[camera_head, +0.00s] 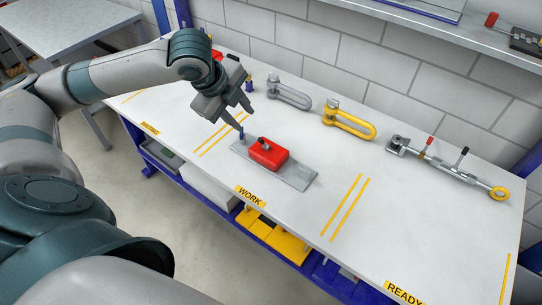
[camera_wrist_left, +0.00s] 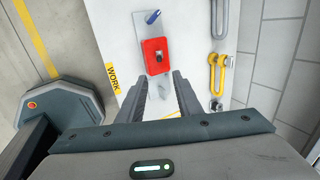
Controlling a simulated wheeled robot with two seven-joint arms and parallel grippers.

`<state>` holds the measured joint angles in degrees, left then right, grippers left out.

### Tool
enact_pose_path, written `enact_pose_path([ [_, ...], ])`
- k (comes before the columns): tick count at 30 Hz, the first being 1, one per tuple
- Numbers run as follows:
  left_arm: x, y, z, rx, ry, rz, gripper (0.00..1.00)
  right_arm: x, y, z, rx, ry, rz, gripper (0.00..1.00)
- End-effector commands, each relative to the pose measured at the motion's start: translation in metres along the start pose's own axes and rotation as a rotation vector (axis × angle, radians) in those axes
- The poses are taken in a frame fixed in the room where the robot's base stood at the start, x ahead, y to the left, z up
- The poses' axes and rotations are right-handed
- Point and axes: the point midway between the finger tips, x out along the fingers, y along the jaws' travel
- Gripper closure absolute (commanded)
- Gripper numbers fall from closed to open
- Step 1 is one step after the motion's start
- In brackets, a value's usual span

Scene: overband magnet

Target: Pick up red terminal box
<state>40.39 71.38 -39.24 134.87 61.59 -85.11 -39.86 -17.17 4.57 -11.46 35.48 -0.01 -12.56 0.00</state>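The red terminal box (camera_head: 267,153) sits on a flat grey plate (camera_head: 296,178) on the white workbench by the WORK label. It has a dark knob-like part on top. In the left wrist view the red box (camera_wrist_left: 155,56) lies just ahead of the fingers. My left gripper (camera_head: 245,119) is above the bench, up and to the left of the box in the head view. Its two fingers (camera_wrist_left: 160,78) are apart with nothing between them, and the box is not touched. A blue pin (camera_wrist_left: 152,17) stands by the box at the plate's end. My right gripper is not in view.
A grey shackle (camera_head: 289,95), a yellow shackle (camera_head: 349,121) and a turnbuckle-like tool (camera_head: 447,168) lie along the bench's back. A blue-handled item (camera_head: 249,85) stands behind my gripper. A shelf (camera_head: 430,22) hangs above. The bench right of the plate is clear.

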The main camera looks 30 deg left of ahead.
Motion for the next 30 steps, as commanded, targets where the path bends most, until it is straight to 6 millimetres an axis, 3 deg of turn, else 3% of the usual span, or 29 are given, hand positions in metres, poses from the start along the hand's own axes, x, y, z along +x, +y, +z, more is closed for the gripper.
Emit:
enact_pose_path([
  [5, 0.018, 0.001, 0.0, -0.002, 0.001, 0.004, 0.68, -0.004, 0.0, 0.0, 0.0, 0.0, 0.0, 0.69],
  [21, 0.107, 0.0, -0.001, -0.003, 0.001, 0.003, 0.68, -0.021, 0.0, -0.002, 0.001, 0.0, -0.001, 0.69],
  [30, 0.12, 0.001, -0.001, 0.0, 0.0, 0.001, 0.68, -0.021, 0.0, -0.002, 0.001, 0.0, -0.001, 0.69],
])
